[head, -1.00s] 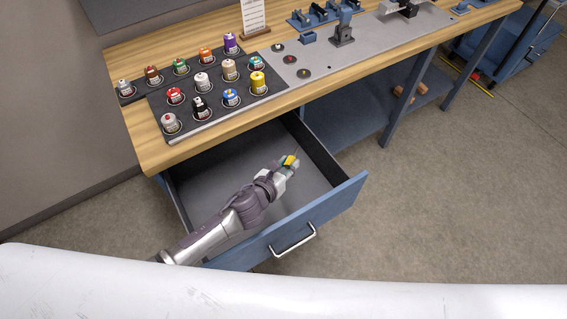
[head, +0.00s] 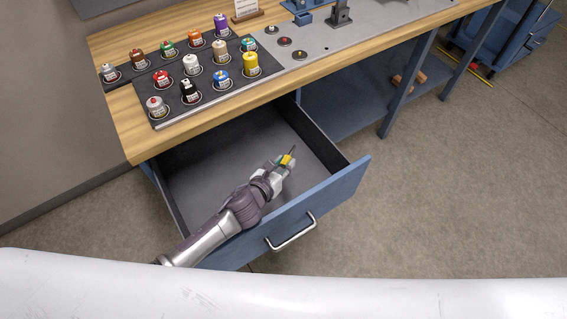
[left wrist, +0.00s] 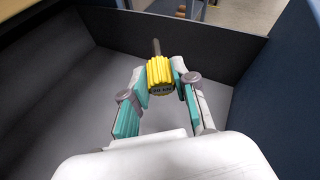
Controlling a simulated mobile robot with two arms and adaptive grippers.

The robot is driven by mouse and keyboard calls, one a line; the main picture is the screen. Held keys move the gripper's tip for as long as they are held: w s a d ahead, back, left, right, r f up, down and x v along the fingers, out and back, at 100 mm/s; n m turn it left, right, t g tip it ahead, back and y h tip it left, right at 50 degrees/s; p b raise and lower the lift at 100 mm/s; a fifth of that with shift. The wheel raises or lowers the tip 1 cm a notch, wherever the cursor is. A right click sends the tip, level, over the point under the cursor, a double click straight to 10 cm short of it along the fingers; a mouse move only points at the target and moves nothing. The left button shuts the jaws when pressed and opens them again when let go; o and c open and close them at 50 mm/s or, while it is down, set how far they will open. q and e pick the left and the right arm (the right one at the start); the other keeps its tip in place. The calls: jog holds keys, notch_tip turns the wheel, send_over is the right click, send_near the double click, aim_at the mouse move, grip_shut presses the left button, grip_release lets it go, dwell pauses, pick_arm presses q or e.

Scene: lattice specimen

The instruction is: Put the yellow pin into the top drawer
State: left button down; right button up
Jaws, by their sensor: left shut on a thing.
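The yellow pin (head: 287,159) has a ribbed yellow head and a thin dark shaft. My left gripper (head: 281,162) is shut on its head, over the open top drawer (head: 215,163). In the left wrist view the pin (left wrist: 160,75) sits between the teal fingertips (left wrist: 160,88), its shaft pointing away from the gripper. The drawer's dark floor (left wrist: 75,110) shows below and around it, with nothing lying on the visible part. I cannot tell how high the pin is above the floor. My right gripper is not in view.
The drawer's blue front (head: 340,185) with a silver handle (head: 291,232) stands out from the wooden bench (head: 125,128). Several coloured bottles stand in a dark rack (head: 205,100) on the bench.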

pick_arm(q)
jog(key=c, duration=0.9)
grip_release()
jog(key=shift+c, duration=0.2)
jog(key=shift+o, duration=0.6)
jog(key=v, duration=0.7)
jog(key=shift+s, duration=0.25)
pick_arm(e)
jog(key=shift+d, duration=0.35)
pick_arm(q)
jog(key=shift+r, duration=0.2)
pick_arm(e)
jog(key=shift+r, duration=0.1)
